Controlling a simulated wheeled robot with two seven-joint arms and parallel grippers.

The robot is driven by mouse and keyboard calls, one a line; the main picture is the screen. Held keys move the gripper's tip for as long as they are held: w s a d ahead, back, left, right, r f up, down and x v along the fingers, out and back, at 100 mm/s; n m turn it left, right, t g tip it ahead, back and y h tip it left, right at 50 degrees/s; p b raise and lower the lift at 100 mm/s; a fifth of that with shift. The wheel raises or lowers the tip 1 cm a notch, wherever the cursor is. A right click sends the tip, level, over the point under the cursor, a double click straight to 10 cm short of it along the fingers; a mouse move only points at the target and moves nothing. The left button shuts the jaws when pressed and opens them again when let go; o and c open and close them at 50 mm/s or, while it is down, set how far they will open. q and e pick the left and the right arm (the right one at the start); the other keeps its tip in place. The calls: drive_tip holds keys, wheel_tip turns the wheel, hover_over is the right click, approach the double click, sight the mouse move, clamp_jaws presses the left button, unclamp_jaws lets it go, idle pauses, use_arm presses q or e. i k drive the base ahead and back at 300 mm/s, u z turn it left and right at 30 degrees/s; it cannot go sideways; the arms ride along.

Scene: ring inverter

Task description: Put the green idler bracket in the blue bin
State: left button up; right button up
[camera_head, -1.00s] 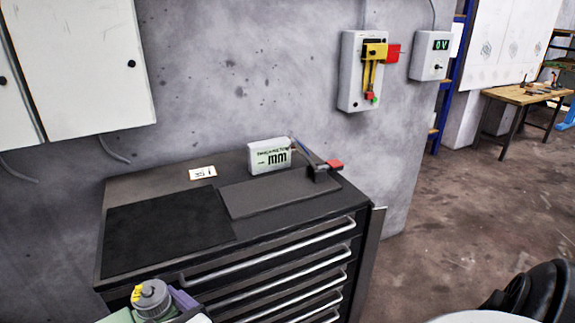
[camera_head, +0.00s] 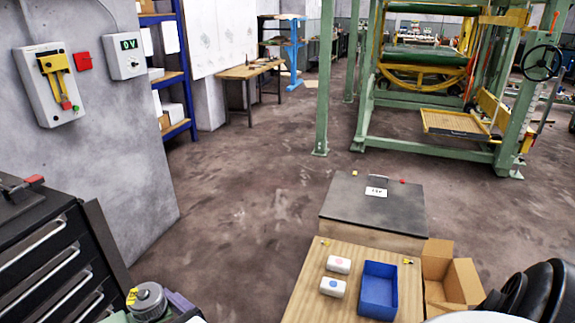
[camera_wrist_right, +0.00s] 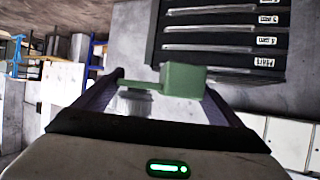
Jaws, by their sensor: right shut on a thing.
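The green idler bracket (camera_wrist_right: 183,80) is held between the dark purple fingers of my right gripper (camera_wrist_right: 160,92) in the right wrist view. A grey cylinder shows beside it there, partly behind it. In the head view a grey roller with a yellow piece (camera_head: 150,300) and a purple finger (camera_head: 180,303) show at the bottom left edge, cut off by the frame. The blue bin (camera_head: 377,311) stands on a wooden table at the bottom right of centre, well to the right of the held part. It looks empty. My left gripper is not in view.
Two white boxes (camera_head: 338,265) sit left of the bin on the wooden tabletop (camera_head: 305,290). An open cardboard box (camera_head: 449,275) is at its right. A grey-topped case (camera_head: 372,207) stands behind. The black drawer cabinet (camera_head: 50,250) is at left. Open floor lies between.

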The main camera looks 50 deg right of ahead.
sight(378, 290)
drive_tip(key=z, duration=0.6)
drive_tip(key=i, duration=0.35)
drive_tip(key=z, duration=0.95)
drive_tip(key=i, duration=0.8)
drive_tip(key=z, duration=0.7)
